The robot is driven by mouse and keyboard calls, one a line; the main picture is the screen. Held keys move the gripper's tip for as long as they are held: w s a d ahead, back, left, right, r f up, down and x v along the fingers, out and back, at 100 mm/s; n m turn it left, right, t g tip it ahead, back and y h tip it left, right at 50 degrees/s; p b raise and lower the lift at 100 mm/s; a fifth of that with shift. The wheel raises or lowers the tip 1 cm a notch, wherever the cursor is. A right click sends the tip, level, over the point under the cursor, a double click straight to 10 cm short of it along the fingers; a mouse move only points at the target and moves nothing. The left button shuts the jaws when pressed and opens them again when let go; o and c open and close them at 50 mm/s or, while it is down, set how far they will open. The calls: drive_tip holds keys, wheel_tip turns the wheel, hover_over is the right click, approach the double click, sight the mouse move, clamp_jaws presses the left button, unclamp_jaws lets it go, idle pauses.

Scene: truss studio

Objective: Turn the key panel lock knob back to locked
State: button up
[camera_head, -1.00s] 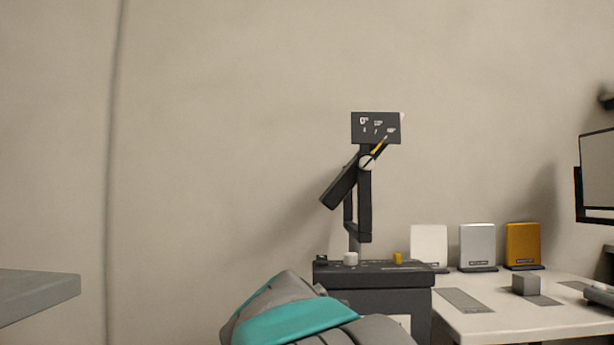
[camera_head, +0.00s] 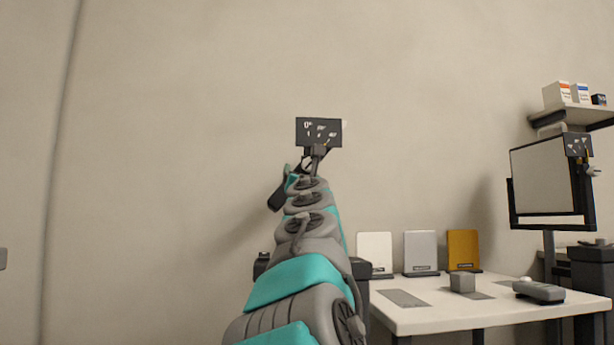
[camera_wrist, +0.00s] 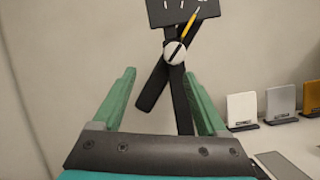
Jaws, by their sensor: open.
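The dark label plate (camera_wrist: 183,10) with white markings tops a black stand in the wrist view. Below it is a round white knob (camera_wrist: 174,52) with a dark bar across it and a yellow pointer slanting up to the right. A broad black lever slants down-left behind the knob. My gripper (camera_wrist: 160,76) is open and empty, its two green fingers below and either side of the knob, apart from it. In the head view the plate (camera_head: 319,132) shows above my arm, which hides most of the knob and stand.
A white table (camera_head: 450,312) at right holds white, grey and orange upright panels (camera_head: 463,250) and a grey block (camera_head: 462,282). A framed screen (camera_head: 545,180) with a smaller dark label plate (camera_head: 577,145) stands at far right. The wall at left is bare.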

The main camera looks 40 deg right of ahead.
sight(310, 166)
drive_tip(key=w+d+r+n+p, duration=0.1)
drive_tip(key=w+d+n+p, duration=0.1)
drive_tip(key=d, duration=0.1)
drive_tip(key=w+d+r+n+p, duration=0.1)
drive_tip(key=d+p, duration=0.1)
drive_tip(key=shift+r, duration=0.35)
drive_tip(key=shift+p+x, duration=0.65)
drive_tip(key=shift+x, duration=0.15)
drive_tip(key=shift+f, duration=0.15)
clamp_jaws()
